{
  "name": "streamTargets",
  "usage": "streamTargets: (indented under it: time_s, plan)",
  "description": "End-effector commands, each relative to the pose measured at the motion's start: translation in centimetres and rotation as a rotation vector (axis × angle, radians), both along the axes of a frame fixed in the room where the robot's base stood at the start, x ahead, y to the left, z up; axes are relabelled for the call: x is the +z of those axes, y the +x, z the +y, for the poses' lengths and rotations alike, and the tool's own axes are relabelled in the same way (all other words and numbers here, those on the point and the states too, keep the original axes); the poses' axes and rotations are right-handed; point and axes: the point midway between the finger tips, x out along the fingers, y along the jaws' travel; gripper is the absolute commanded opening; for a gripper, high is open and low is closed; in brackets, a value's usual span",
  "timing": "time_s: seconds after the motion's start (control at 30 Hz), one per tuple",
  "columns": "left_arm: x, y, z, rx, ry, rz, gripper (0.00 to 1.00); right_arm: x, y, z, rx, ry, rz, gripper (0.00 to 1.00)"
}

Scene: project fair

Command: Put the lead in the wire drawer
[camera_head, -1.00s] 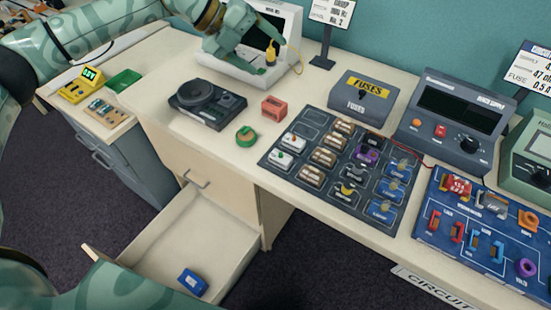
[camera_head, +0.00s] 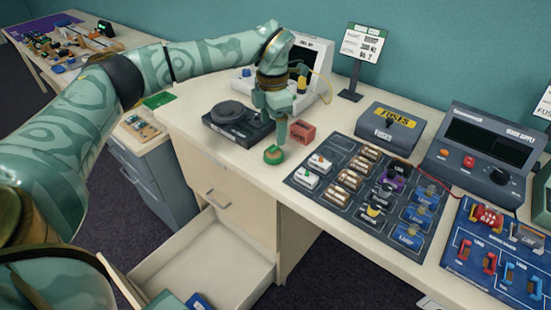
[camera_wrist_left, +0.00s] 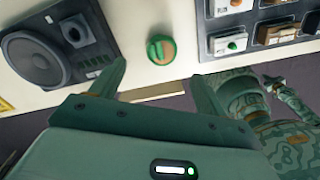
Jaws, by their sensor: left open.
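The lead, a green coil (camera_head: 273,155) with an orange band, lies on the desk in front of a red block. My left gripper (camera_head: 282,140) is open and points down just above and behind it. In the left wrist view, the lead (camera_wrist_left: 160,48) shows ahead of the gap between the open fingers (camera_wrist_left: 158,90), not gripped. Small patterned parts of mine show at the wrist view's right; a right gripper there is unclear.
A black speaker unit (camera_head: 222,122) stands left of the lead, a red block (camera_head: 302,132) behind it. A dark component board (camera_head: 330,190) lies to the right. A fuses box (camera_head: 390,132) and a power supply (camera_head: 480,155) stand behind the board.

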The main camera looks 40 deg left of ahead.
Motion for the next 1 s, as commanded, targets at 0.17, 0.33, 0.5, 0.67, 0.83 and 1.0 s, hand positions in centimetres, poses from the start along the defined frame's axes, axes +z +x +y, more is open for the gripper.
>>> streamTargets:
  time_s: [0.17, 0.33, 0.5, 0.67, 0.83, 1.0]
  plan:
    - [-3.1, 0.0, 0.0, 0.001, 0.001, 0.001, 0.75, -1.0, -0.6, 0.0, 0.000, -0.001, 0.012, 0.00]
    - [-3.9, 0.0, 0.0, 0.001, 0.000, -0.002, 0.75, -1.3, -0.7, -0.1, 0.000, -0.002, 0.015, 0.00]
    - [-6.6, -0.3, -0.3, 0.001, -0.001, 0.003, 0.75, -2.5, -1.1, -0.3, 0.001, -0.004, 0.026, 0.00]
    - [-8.7, -0.3, -0.3, 0.001, 0.000, 0.000, 0.75, -3.2, -1.4, -0.3, 0.001, -0.005, 0.033, 0.00]
    - [-8.5, -0.3, -0.3, 0.001, -0.001, -0.003, 0.75, -3.1, -1.2, -0.3, 0.001, -0.005, 0.030, 0.00]
    - [-8.5, -0.3, -0.3, 0.001, -0.001, -0.003, 0.39, -3.1, -1.2, -0.3, 0.001, -0.005, 0.030, 0.00]
